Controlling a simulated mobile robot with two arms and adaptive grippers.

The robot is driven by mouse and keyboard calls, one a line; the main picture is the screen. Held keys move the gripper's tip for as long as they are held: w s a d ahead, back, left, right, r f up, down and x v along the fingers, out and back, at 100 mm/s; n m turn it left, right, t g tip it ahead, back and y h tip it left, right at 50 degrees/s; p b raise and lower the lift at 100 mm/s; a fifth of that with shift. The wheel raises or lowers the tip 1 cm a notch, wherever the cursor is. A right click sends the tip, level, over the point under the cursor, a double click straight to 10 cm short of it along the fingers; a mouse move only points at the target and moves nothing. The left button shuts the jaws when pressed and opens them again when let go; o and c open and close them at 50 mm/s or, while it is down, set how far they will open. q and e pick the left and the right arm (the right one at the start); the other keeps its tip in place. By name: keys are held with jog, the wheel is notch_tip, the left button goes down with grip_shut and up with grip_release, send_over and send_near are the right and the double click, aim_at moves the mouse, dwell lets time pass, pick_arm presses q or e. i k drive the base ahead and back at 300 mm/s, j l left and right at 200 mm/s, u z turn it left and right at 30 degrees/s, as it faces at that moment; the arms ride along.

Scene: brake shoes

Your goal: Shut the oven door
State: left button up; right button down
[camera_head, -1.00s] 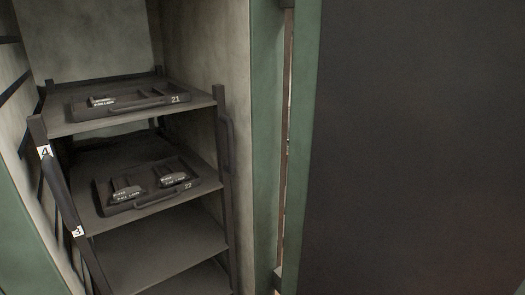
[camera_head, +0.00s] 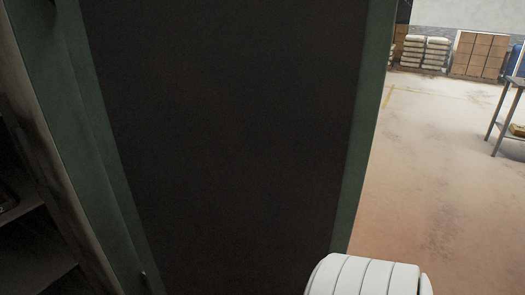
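The oven door (camera_head: 235,130) fills the middle of the head view, a large dark panel with a green border. It stands open, swung out to the right of the oven. A strip of the oven's opening shows at the far left, with a dark rack shelf (camera_head: 30,245) inside. A rounded white ribbed part of my own arm (camera_head: 365,278) shows at the bottom edge, overlapping the lower right of the door in the picture. I cannot tell whether it touches the door. Neither gripper is in view.
To the right of the door the pale floor (camera_head: 440,180) is open. A table (camera_head: 508,110) stands at the right edge. Stacked white sacks (camera_head: 425,52) and brown boxes (camera_head: 482,54) are far back by the wall.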

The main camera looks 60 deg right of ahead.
aim_at(234, 139)
jog(key=k+l+u, duration=0.15)
jog(key=k+l, duration=0.3)
jog(key=l, duration=0.3)
jog(key=k+l+u, duration=0.2)
jog(key=k+l, duration=0.25)
jog(key=l, duration=0.25)
jog(key=k+l+u, duration=0.15)
jog(key=k+l, duration=0.35)
jog(key=l, duration=0.1)
